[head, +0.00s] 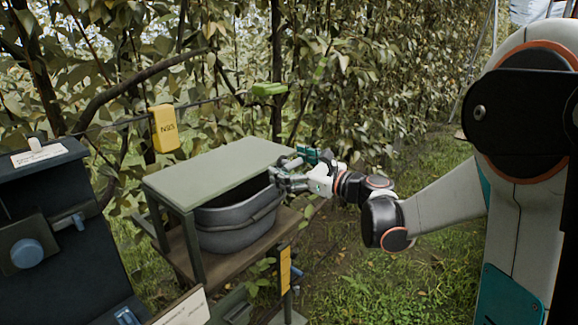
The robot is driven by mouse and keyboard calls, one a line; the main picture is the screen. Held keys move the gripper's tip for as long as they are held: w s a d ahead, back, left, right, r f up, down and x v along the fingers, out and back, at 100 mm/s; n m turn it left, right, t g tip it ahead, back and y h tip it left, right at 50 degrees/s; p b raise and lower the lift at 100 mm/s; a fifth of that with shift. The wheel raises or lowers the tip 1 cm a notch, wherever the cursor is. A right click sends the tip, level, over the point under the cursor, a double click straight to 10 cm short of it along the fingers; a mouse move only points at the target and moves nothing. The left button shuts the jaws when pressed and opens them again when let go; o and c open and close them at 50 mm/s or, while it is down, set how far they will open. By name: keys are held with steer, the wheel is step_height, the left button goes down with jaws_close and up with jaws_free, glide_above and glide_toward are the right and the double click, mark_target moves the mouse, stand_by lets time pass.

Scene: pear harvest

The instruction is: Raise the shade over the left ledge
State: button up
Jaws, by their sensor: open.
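A flat grey-green shade panel (222,163) lies level over a wooden ledge (180,250) on a dark post frame, left of centre. A grey tub (235,232) stands on the ledge under the panel, its far part hidden in shadow. My gripper (277,179) is open at the panel's right edge, just above the tub's right rim. Its fingers are small and dark here, and I cannot tell whether they touch the panel.
A dark cabinet with a blue knob (26,253) fills the left side. A yellow tag box (165,128) and a green clip-like object (269,89) hang by the foliage behind. A yellow label (285,268) is on the stand's right post. Grass lies open to the right.

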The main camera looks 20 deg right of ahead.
steer(key=shift+c, duration=0.5)
steer(key=c, duration=1.4)
steer(key=shift+o, duration=0.2)
steer(key=shift+r, duration=0.1)
